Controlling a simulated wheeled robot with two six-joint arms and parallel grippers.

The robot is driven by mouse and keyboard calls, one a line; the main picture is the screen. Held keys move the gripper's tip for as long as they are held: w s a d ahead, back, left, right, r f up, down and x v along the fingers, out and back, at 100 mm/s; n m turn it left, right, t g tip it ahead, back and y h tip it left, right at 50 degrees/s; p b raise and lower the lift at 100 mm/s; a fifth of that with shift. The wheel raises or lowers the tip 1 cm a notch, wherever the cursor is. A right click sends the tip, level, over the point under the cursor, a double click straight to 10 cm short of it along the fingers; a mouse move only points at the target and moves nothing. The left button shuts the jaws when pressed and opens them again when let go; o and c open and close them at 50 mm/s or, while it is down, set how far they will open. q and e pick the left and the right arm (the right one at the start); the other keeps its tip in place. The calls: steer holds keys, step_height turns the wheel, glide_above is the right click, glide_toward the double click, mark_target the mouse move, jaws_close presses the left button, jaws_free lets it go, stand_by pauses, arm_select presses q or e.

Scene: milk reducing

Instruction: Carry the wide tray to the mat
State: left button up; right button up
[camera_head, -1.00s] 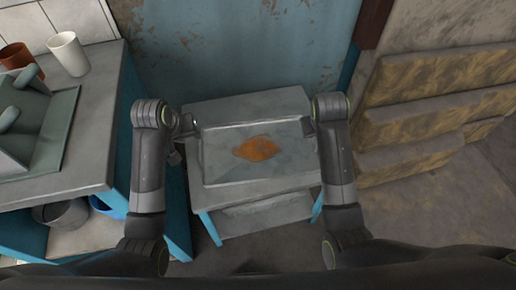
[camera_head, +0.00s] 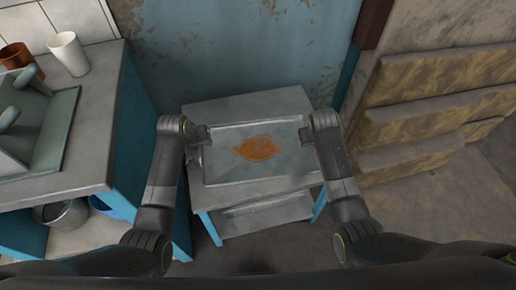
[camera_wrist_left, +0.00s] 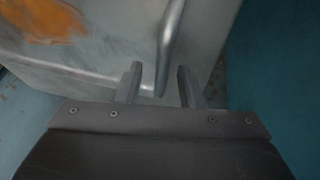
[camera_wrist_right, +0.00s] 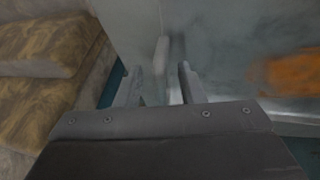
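The wide tray (camera_head: 222,178) is a grey, shallow metal tray with a rusty orange patch in its middle. It rests on a small grey table with blue legs. My left gripper (camera_head: 203,135) is at the tray's left end. In the left wrist view its fingers (camera_wrist_left: 158,85) are apart on either side of a handle bar (camera_wrist_left: 170,45). My right gripper (camera_head: 305,136) is at the right end. In the right wrist view its fingers (camera_wrist_right: 160,85) are apart around the other handle (camera_wrist_right: 163,62). I cannot clearly identify the mat.
The small table (camera_head: 250,103) stands before a worn blue wall. A counter (camera_head: 92,150) at left holds a grey-green piece (camera_head: 58,130), a white cup (camera_head: 69,54) and a brown cup (camera_head: 15,56). A pot (camera_head: 62,214) sits below. Stone-like ledges (camera_head: 430,125) rise at right.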

arm_select(q)
steer(key=shift+c, duration=0.3)
arm_select(e)
steer(key=shift+c, duration=0.2)
arm_select(q)
jaws_close()
arm_select(e)
jaws_close()
steer(key=shift+r, duration=0.1)
stand_by(0.5)
